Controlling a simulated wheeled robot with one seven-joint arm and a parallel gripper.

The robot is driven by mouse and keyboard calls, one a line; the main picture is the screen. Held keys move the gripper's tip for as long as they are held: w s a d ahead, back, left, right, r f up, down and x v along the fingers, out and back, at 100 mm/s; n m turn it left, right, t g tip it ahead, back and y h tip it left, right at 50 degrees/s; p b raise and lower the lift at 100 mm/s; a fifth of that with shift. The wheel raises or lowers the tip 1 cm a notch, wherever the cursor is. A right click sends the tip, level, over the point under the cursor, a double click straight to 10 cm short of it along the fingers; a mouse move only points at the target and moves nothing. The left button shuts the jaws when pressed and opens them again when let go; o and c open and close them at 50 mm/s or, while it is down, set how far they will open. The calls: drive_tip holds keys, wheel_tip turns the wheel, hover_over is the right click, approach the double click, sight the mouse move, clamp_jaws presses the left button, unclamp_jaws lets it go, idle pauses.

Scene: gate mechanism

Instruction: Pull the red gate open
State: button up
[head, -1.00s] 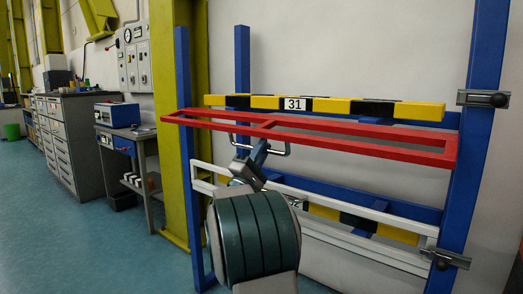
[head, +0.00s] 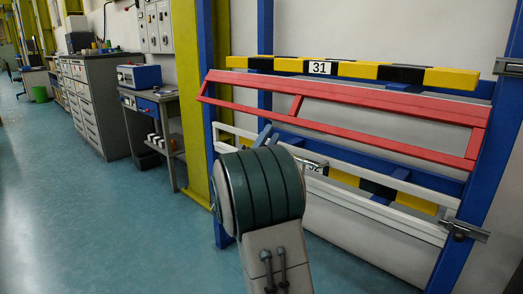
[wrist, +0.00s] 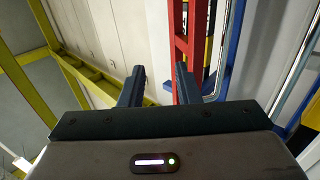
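The red gate (head: 330,105) is a long, narrow frame, tilted with its lower bar below and in front of its upper bar. Its metal handle (head: 312,163) shows partly below the lower bar. My gripper (head: 265,136) is mostly hidden behind my arm in the head view, left of the visible part of the handle. In the wrist view my gripper (wrist: 160,76) has its fingers apart with nothing seen between them. The red gate (wrist: 186,40) runs behind the right finger there; contact cannot be told.
A white gate (head: 400,195) sits below. Yellow-black bar 31 (head: 400,72) lies behind the red gate. Blue posts (head: 489,180) flank the gates, with a metal latch (head: 464,230) at lower right. A workbench (head: 150,100) and drawers stand at left. The floor (head: 90,220) is clear.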

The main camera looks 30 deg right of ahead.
drive_tip(key=shift+p+v, duration=0.35)
drive_tip(key=shift+v, duration=2.4)
drive_tip(key=shift+d, duration=0.1)
